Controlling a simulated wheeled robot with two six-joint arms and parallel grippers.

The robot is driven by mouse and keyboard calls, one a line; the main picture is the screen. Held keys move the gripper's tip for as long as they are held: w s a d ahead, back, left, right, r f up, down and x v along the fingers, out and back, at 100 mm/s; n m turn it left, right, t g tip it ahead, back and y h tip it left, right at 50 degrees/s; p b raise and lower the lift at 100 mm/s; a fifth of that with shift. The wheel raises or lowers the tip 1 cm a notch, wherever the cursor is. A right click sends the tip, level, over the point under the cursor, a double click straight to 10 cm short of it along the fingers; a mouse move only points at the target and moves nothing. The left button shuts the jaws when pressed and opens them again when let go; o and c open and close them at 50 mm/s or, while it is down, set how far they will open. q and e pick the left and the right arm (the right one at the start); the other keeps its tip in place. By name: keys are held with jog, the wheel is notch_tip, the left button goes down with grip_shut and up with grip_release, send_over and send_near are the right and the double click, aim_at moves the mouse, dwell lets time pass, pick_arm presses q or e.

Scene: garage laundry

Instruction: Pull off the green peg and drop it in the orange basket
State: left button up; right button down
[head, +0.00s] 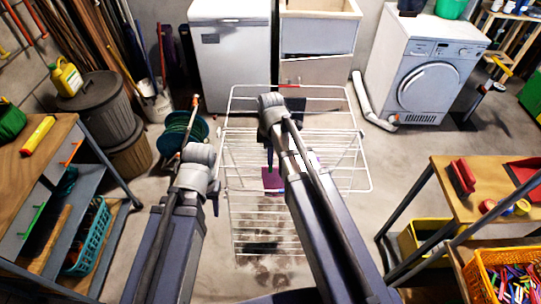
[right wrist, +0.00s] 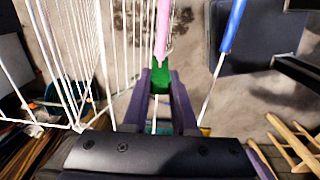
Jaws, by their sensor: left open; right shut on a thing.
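The green peg (right wrist: 160,78) is between the two purple fingertips of my right gripper (right wrist: 161,88) in the right wrist view. The gripper is shut on it. A pink strip (right wrist: 162,30) runs up to the peg's far end; whether they touch is unclear. The orange basket (head: 472,272) is at the lower right of the head view, full of coloured pegs. My left gripper (head: 196,103) is open and empty, left of the rack.
A wooden workbench (head: 465,185) with a red brush stands on the right, behind the basket. A blue item (right wrist: 233,25) is on a rack wire beside the right gripper. A washing machine (head: 430,75) stands at the back. The left bench (head: 40,150) borders the floor.

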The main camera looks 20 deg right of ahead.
jog(key=shift+r+p, duration=1.7)
jog(key=shift+r, duration=0.15)
jog(key=shift+r, duration=0.1)
